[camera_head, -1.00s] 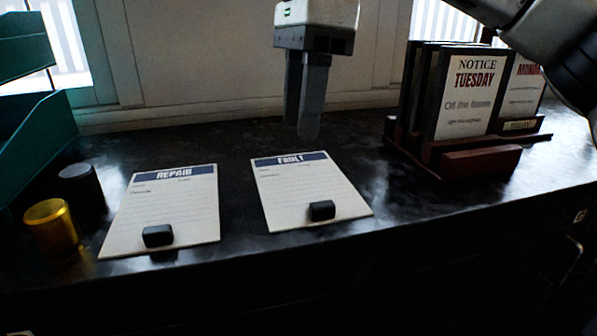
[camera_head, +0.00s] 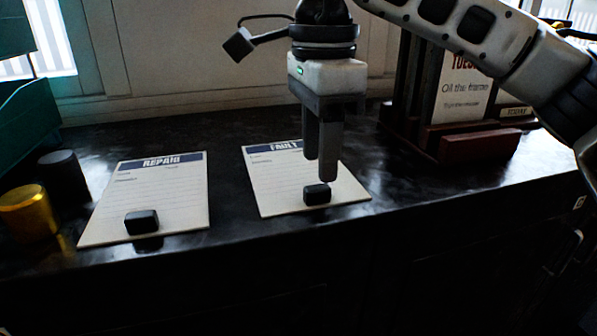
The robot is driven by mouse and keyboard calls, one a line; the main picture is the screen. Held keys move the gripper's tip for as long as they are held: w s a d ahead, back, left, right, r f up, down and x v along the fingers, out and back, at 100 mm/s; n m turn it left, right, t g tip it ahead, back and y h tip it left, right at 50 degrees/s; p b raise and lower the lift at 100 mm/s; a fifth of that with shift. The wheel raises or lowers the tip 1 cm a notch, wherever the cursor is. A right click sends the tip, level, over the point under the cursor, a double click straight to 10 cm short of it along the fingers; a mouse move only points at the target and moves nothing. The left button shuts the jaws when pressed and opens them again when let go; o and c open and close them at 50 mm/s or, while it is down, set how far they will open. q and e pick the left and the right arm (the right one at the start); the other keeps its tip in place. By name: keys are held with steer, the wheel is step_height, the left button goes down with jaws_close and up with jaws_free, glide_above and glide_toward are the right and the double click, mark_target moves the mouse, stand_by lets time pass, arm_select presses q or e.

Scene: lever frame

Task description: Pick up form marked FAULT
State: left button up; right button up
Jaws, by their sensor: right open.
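The form marked FAULT (camera_head: 275,182) lies flat on the dark counter, a white sheet with a blue header. A small black block (camera_head: 317,194) sits on its near edge. My right gripper (camera_head: 321,170) points down over the right part of the form, with its fingertips just behind and above the black block. Its two fingers are open and hold nothing. The arm covers part of the header's right end. Whether the fingertips touch anything is hard to tell. My left gripper is not in view.
A form marked REPAIR (camera_head: 150,190) lies to the left with its own black block (camera_head: 141,221). A yellow cylinder (camera_head: 28,213) and a dark cylinder (camera_head: 62,175) stand at far left. A wooden rack (camera_head: 470,147) of notices stands at right, partly behind my arm.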

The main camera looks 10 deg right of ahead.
mark_target(317, 186)
step_height(317, 186, down, 4)
steer(key=shift+f, duration=0.1)
jaws_close()
stand_by(0.4)
